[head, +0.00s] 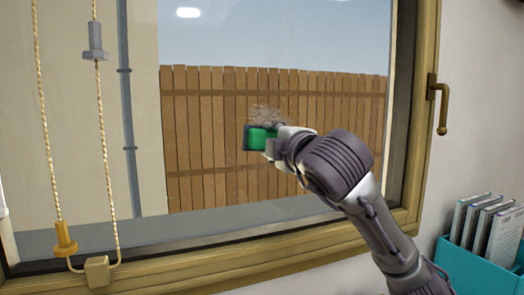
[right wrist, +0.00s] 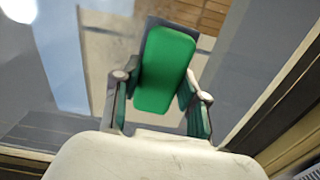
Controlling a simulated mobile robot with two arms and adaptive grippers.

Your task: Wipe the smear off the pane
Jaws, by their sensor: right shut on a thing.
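The pane (head: 330,45) is set in a wooden window frame, with a fence visible through it. A greyish smear (head: 266,113) shows on the pane near the middle of the head view; its lower part is hidden. My right gripper (head: 270,146) is just below the smear and shut on a green wiping block (head: 261,138) with a dark grey pad. In the right wrist view the green block (right wrist: 165,70) sits between the two fingers. I cannot tell whether the pad touches the glass. My left gripper is not in view.
A cord with a grey toggle (head: 95,42) and a brass-coloured weight (head: 65,238) hangs at the left. A brass window handle (head: 441,105) sticks out at the right. A teal holder (head: 470,272) with several booklets stands at the lower right.

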